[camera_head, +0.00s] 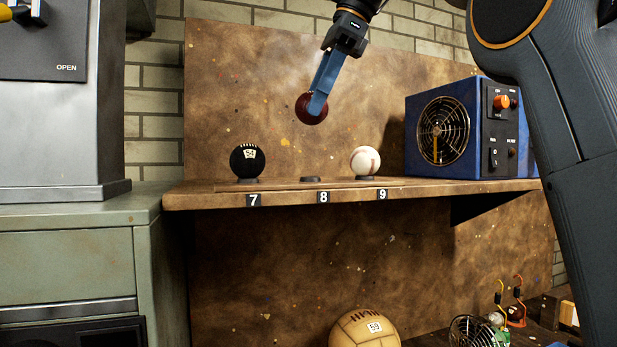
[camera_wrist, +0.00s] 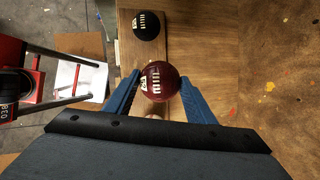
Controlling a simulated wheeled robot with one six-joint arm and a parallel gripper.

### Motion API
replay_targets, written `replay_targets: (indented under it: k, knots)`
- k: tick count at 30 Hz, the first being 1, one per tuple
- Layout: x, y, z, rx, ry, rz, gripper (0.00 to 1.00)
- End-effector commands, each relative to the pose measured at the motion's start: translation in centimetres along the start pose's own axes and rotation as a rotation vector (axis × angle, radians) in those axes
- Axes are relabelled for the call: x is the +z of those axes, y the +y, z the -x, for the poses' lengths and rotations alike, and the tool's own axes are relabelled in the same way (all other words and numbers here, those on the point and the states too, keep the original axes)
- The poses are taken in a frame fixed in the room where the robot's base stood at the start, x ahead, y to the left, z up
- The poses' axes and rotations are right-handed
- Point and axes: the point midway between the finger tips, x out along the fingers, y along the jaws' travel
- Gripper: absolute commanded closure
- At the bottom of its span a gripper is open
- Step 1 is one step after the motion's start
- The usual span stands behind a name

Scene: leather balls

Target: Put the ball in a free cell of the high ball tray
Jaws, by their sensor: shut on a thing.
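My gripper (camera_head: 319,102) is shut on a dark red ball (camera_head: 309,111) and holds it in the air above the shelf. In the wrist view the red ball (camera_wrist: 160,81), with a pale label and marks, sits between the blue fingers. The high ball tray (camera_head: 311,185) lies along the shelf, with cells marked 7, 8 and 9. A black ball (camera_head: 247,161) rests in cell 7 and a white ball with red stitching (camera_head: 365,161) in cell 9. Cell 8 (camera_head: 311,179) is empty, and the red ball is above it. The black ball (camera_wrist: 146,26) also shows in the wrist view.
A blue heater-like box (camera_head: 470,130) with a round fan grille stands on the shelf at the right. A speckled brown board (camera_head: 270,80) rises behind the shelf. A tan ball (camera_head: 364,328) is below. A grey-metal machine (camera_head: 60,130) stands at the left.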

Motion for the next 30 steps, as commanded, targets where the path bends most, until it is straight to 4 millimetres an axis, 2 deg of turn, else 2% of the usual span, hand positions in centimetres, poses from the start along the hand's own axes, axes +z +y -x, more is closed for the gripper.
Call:
replay_targets:
  k: [4,13,30]
  knots:
    - [-0.3,0.3,-0.8,0.000,-0.001,-0.001,0.75]
    - [-1.9,1.3,-4.7,0.001,-0.001,0.000,0.75]
    - [-3.7,2.3,-8.9,0.000,0.000,0.001,0.75]
